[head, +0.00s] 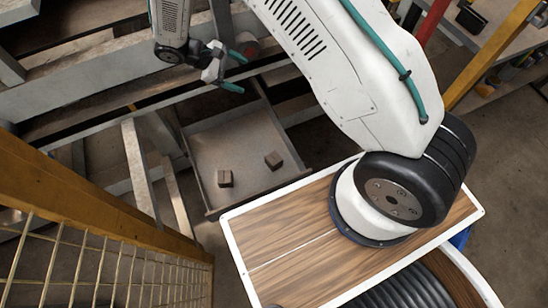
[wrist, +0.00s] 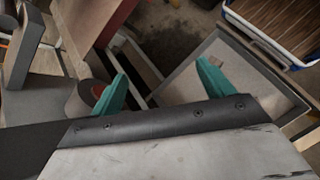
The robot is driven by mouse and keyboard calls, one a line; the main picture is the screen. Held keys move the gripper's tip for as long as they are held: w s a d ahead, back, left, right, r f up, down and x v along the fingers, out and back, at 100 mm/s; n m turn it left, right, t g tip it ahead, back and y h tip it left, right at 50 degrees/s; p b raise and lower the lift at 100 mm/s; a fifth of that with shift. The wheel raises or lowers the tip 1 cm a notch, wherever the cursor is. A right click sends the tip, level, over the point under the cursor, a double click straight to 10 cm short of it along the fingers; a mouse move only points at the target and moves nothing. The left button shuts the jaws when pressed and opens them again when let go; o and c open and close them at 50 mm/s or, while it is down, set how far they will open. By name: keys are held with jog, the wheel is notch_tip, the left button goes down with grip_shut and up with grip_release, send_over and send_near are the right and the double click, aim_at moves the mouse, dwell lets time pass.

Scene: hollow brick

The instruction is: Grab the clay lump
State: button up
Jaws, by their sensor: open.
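My gripper (head: 240,73) is open and empty, above and behind the grey tray (head: 238,140) in the head view. Its two teal fingers are spread in the wrist view (wrist: 161,72). Two small brown blocks lie apart in the tray, a left block (head: 225,178) and a right block (head: 273,160). I cannot tell whether either is the clay lump, and no other clear lump shows.
A round grey thing with a red-orange centre (head: 247,46) sits near my gripper; it also shows beside the left finger in the wrist view (wrist: 88,97). Grey beams (head: 90,85) lie at the left. A yellow frame with wire mesh (head: 100,255) stands at the lower left.

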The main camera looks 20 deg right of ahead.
notch_tip(320, 180, down, 16)
jog(key=s+a+n+t+h, duration=0.1)
jog(key=a+n+h, duration=0.1)
jog(key=a+n, duration=0.1)
jog(key=n+t+h, duration=0.2)
jog(key=n+t, duration=0.2)
jog(key=n, duration=0.3)
send_near(271, 160)
jog(key=x, duration=1.1)
jog(key=shift+d+f, duration=0.1)
jog(key=shift+d, duration=0.05)
jog(key=shift+d+f, duration=0.1)
jog(key=shift+d, duration=0.1)
jog(key=c, duration=1.1)
